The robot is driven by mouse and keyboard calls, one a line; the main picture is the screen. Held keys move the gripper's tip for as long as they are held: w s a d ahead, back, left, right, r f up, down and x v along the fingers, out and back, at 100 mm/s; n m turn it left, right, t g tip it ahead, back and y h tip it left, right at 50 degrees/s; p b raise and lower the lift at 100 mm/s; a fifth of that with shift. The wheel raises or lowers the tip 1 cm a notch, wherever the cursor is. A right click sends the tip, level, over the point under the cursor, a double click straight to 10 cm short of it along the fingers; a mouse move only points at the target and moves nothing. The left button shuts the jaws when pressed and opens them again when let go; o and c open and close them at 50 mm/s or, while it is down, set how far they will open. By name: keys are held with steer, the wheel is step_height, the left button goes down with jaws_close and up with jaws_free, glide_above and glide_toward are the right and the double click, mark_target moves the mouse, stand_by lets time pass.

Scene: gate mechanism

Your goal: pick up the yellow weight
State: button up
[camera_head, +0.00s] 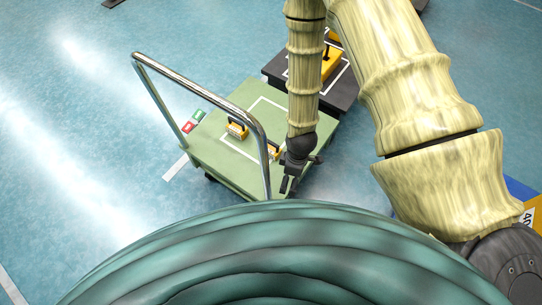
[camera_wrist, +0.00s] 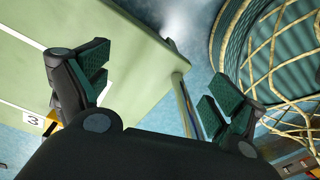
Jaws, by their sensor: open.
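My gripper (camera_head: 287,184) is over the deck's near right edge, just in front of the second weight. In the wrist view my gripper (camera_wrist: 155,92) is open with nothing between its fingers. A yellow block with a white "3" label (camera_wrist: 34,120) shows at the left, outside the left finger and partly hidden.
The cart's metal handle (camera_head: 205,87) arches up on the left of my gripper, and a metal post (camera_wrist: 186,105) shows beyond the fingers. A dark cart (camera_head: 345,92) with yellow things stands behind. Blue floor is open at left.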

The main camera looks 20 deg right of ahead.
steer(key=w+f+n+b, duration=0.2)
steer(key=w+n+b, duration=0.5)
steer(key=w, duration=0.5)
step_height(320, 180, up, 2)
steer(key=n+b, duration=0.3)
steer(key=n, duration=0.4)
glide_above(271, 148)
steer(key=d, duration=0.1)
steer(key=shift+h, duration=0.4)
step_height(271, 148, down, 5)
steer(key=shift+f+b, duration=0.1)
steer(key=shift+b, duration=0.5)
steer(key=shift+a+f+b, duration=0.2)
steer(key=shift+f+b, duration=0.2)
steer(key=shift+f, duration=0.95)
steer(key=shift+a+f+b, duration=0.2)
steer(key=shift+f+b, duration=0.2)
steer(key=shift+f, duration=0.95)
steer(key=c, duration=1.7)
steer(key=shift+c, duration=1.2)
steer(key=shift+r, duration=0.15)
